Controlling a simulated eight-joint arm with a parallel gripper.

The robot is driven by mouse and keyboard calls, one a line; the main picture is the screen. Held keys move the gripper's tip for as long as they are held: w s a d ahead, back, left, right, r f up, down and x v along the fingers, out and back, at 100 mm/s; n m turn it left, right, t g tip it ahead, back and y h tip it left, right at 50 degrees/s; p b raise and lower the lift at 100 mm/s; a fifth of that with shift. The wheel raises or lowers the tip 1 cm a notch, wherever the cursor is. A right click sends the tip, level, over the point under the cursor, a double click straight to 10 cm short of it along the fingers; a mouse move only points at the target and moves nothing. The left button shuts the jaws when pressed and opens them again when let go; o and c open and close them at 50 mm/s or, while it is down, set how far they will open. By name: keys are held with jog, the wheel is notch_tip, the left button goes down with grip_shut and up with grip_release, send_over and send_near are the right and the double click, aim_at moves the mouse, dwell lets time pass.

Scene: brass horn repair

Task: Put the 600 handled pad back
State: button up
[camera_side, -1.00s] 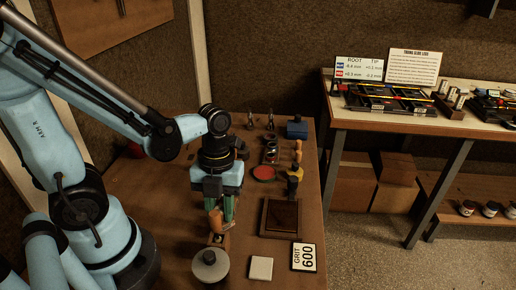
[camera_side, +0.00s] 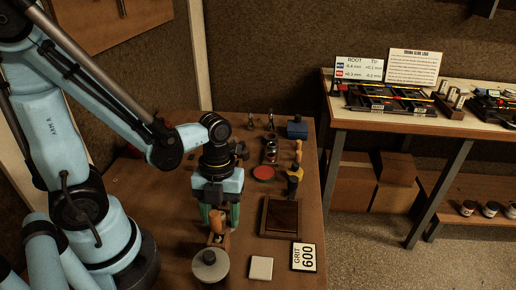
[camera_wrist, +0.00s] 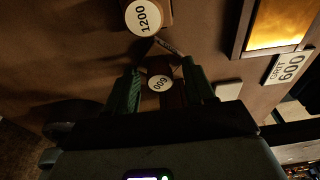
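The 600 handled pad (camera_wrist: 160,83), with a round white 600 label on top, stands on the bench between my gripper's fingers in the wrist view. Its orange-brown handle (camera_side: 216,222) shows in the side view. My gripper (camera_side: 219,218) points down with its green fingers apart, one on each side of the handle. The fingers also show in the wrist view (camera_wrist: 162,90), and I see no firm contact. A dark-framed tray (camera_side: 264,216) lies to the right, with a GRIT 600 card (camera_side: 304,256) in front of it.
A 1200 pad (camera_wrist: 143,17) stands just beyond in the wrist view. A round grey piece with a dark top (camera_side: 210,266) is close in front of my gripper. A white square (camera_side: 261,268) lies to its right. More handled pieces (camera_side: 295,175) stand behind the tray.

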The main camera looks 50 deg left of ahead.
jog(key=shift+w+a+r, duration=0.65)
jog(key=shift+r, duration=5.35)
jog(key=w+a+n+t, duration=0.1)
jog(key=w+n+t, duration=0.2)
jog(key=n, duration=1)
jog(key=w+n+t+y, duration=0.1)
jog(key=w+n+t, duration=0.2)
jog(key=n, duration=1.1)
jog(key=shift+a+t, duration=0.35)
jog(key=shift+t, duration=0.85)
jog(key=shift+r, duration=0.1)
jog(key=shift+c, duration=0.2)
